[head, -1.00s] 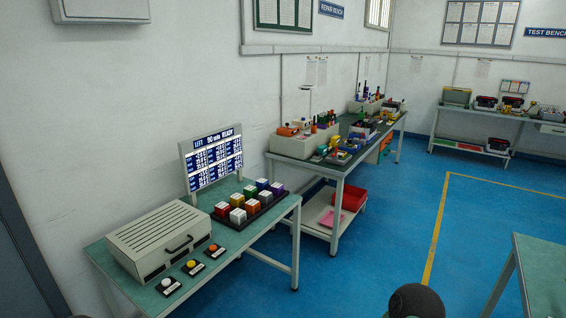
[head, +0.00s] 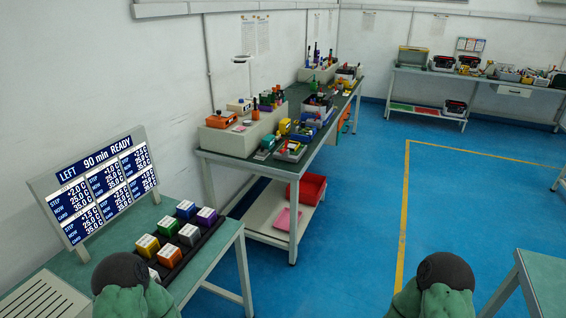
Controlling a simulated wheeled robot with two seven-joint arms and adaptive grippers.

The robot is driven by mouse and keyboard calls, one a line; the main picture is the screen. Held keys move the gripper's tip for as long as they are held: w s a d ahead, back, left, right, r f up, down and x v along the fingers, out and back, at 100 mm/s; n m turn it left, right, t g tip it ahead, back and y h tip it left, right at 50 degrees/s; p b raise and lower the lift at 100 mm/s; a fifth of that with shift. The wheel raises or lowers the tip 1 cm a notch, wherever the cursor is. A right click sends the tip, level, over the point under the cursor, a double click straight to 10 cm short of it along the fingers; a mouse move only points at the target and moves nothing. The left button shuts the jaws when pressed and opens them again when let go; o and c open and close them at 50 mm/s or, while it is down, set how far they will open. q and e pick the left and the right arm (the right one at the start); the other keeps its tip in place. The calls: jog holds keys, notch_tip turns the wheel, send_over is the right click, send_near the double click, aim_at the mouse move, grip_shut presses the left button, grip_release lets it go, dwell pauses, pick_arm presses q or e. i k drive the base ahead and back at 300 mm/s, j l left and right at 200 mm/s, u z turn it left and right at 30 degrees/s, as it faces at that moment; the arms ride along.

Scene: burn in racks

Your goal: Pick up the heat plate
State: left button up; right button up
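I cannot pick out the heat plate for certain. The bench (head: 230,141) by the left wall carries several small devices, among them an orange one (head: 221,119) and a pale one with an orange part (head: 240,106), both on a beige riser. At this size I cannot tell whether either is the heat plate. Two rounded green and dark parts of my own arms show at the bottom edge. Neither gripper is in view.
A nearer table (head: 204,262) holds a rack of coloured blocks (head: 184,254), a display board (head: 104,184) and a slatted grey box (head: 45,303). A red bin (head: 307,187) sits on the bench's lower shelf. Blue floor (head: 340,230) is open; another table (head: 545,280) stands at right.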

aim_at(263, 153)
jog(key=i+l+u, duration=0.25)
jog(key=i, duration=0.2)
jog(key=i+z, duration=0.3)
jog(key=z, duration=0.15)
jog(key=i, duration=0.6)
jog(key=i+l+u, duration=0.15)
jog(key=i, duration=0.5)
jog(key=i+l, duration=0.1)
jog(key=i, duration=0.5)
jog(key=j+u, duration=0.05)
